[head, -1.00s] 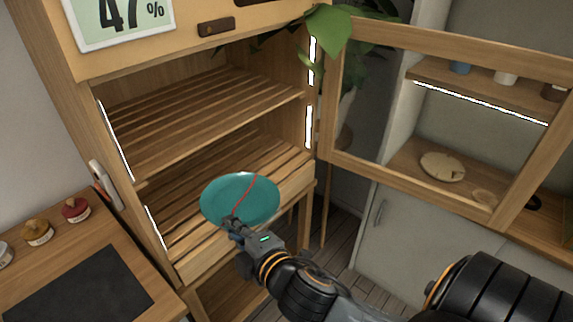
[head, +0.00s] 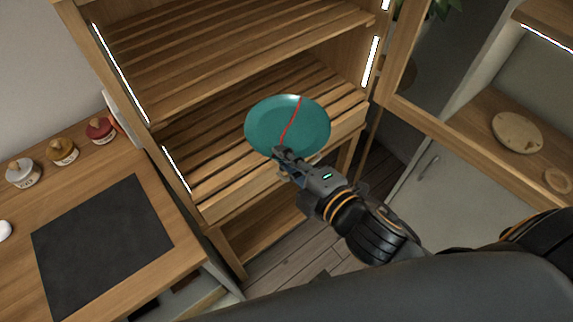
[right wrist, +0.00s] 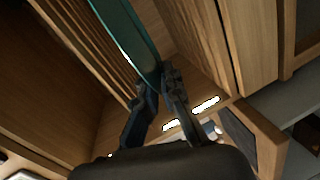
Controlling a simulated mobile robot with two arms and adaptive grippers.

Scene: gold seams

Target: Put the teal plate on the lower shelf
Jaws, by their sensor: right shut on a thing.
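The teal plate (head: 300,120) has a red seam line across it. My right gripper (head: 284,155) is shut on its near rim, and the plate is held out in front of the cabinet's lower slatted shelf (head: 215,150), overlapping it in the head view. In the right wrist view the plate (right wrist: 128,38) shows edge-on between the fingertips of the gripper (right wrist: 160,80). Whether the plate touches the slats cannot be told. The upper slatted shelf (head: 220,55) is above it. My left gripper is not in view.
The glass-fronted door (head: 470,140) stands open at the right. A counter at the left carries a dark mat (head: 100,240) and several small lidded jars (head: 62,151). White light strips (head: 371,62) line the cabinet's sides. The lower shelf's slats look bare.

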